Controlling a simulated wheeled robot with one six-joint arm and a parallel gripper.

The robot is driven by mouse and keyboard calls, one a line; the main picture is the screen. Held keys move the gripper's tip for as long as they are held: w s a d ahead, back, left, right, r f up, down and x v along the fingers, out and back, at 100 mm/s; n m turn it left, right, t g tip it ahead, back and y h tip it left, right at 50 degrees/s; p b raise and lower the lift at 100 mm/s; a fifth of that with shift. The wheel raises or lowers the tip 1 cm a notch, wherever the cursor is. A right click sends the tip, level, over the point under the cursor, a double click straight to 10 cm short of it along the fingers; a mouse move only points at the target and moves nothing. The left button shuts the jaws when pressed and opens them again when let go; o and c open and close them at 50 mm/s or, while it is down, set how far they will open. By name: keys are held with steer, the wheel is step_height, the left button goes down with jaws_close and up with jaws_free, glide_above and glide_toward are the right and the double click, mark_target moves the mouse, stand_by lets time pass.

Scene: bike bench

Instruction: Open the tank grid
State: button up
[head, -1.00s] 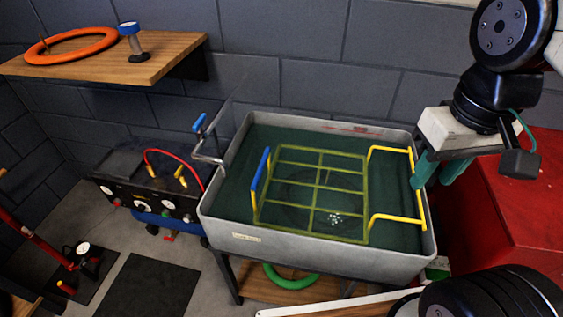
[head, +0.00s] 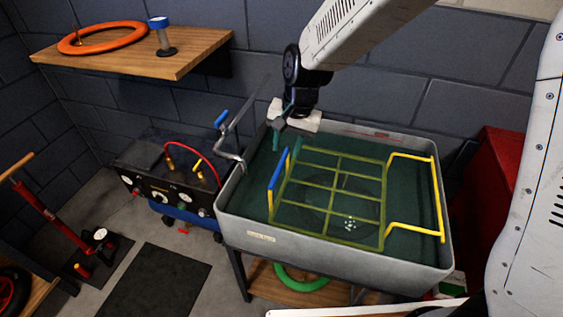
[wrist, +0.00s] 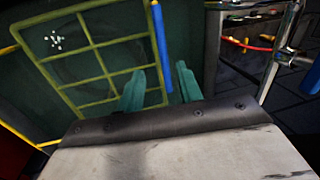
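The tank (head: 232,224) is a grey rectangular tub with dark green water inside. The yellow-green grid (head: 333,190) lies in it, with a blue handle bar (head: 278,174) on its left side and yellow side bars (head: 438,200) at the right. Small white bubbles show under the grid. My gripper (head: 282,138) is over the tank's back left part, near the upper end of the blue handle. In the wrist view its two teal fingers (wrist: 160,88) are apart with nothing between them, and the blue handle (wrist: 161,46) is just beyond them.
A metal tap with a blue lever (head: 222,119) stands at the tank's left rim. A black gauge panel with a red hose (head: 208,163) is farther left. A wooden shelf (head: 130,50) holds an orange ring. A red cabinet (head: 500,165) is at the right.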

mark_target(279, 167)
steer(key=shift+m, duration=0.4)
steer(key=f, duration=0.2)
steer(key=a+f, duration=0.1)
steer(key=f, duration=0.1)
steer(key=w+f, duration=0.1)
steer(key=f, duration=0.2)
steer(key=shift+a+f, duration=0.1)
steer(key=shift+a, duration=0.15)
jaws_close()
